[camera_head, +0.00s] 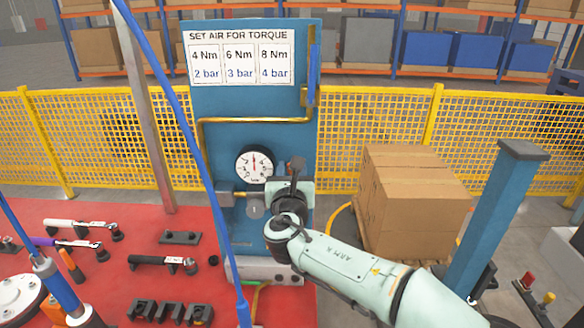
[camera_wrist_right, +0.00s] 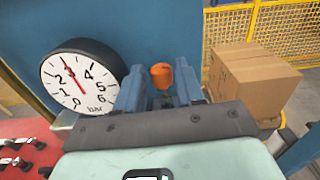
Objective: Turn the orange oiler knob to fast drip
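The orange oiler knob (camera_wrist_right: 161,76) shows in the right wrist view, in front of the blue panel. My right gripper (camera_wrist_right: 159,80) has its two blue fingers apart, one on each side of the knob. A gap shows left of the knob; the right finger looks very close to it, and I cannot tell whether it touches. In the head view my right gripper (camera_head: 292,180) is at the blue panel (camera_head: 225,125), right of the gauge, and the knob is hidden behind it. I cannot read the knob's setting. My left gripper is not in view.
A round pressure gauge (camera_wrist_right: 82,80) stands close left of my right gripper; it also shows in the head view (camera_head: 254,165). Brass piping (camera_head: 255,120) runs across the panel. Cardboard boxes (camera_head: 410,205) stand right. A red table (camera_head: 150,215) with tools lies left, and a blue hose hangs in front.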

